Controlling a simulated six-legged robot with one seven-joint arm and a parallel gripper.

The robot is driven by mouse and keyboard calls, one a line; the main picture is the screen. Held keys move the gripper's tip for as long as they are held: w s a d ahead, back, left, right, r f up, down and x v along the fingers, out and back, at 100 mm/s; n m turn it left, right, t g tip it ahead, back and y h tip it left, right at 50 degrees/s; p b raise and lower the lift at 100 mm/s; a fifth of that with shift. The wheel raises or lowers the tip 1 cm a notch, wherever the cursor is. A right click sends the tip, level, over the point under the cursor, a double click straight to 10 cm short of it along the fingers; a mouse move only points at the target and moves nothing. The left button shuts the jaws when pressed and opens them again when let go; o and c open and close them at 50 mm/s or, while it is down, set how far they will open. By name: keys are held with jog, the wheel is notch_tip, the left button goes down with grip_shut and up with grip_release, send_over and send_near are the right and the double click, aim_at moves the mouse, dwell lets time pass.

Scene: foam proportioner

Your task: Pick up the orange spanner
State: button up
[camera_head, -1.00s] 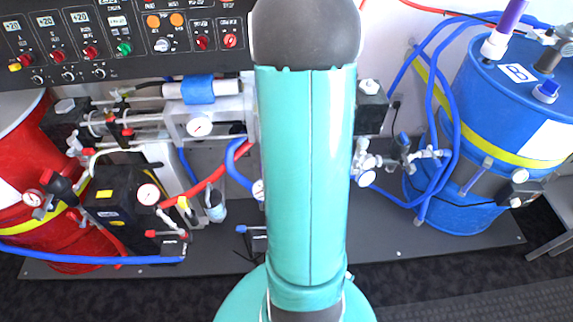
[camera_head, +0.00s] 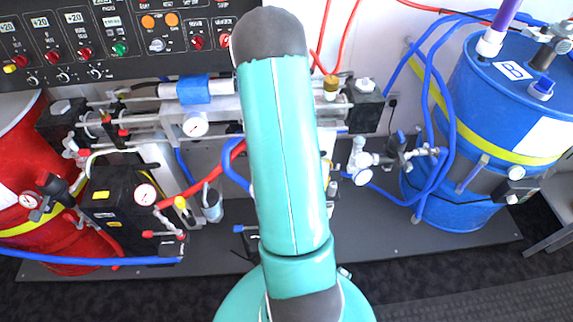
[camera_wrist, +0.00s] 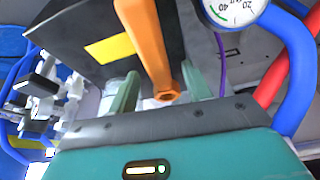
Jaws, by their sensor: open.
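The orange spanner (camera_wrist: 148,45) shows in the wrist view. It runs from the top edge down to a ringed end near the middle, in front of a black box. My gripper (camera_wrist: 161,72) is open, with one green finger on each side of the spanner's lower end. Gaps show between the spanner and both fingers; its depth relative to the fingertips is hard to judge. In the head view I do not see the spanner or my gripper; my arm covers the middle.
The black box (camera_wrist: 88,28) has a yellow label. A gauge (camera_wrist: 236,10), a blue hose (camera_wrist: 298,75) and a red hose (camera_wrist: 272,84) lie close on the right. In the head view, a red drum (camera_head: 35,165) and a blue drum (camera_head: 505,95) flank the pipework.

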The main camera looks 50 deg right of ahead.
grip_shut()
jog(key=shift+r, duration=0.15)
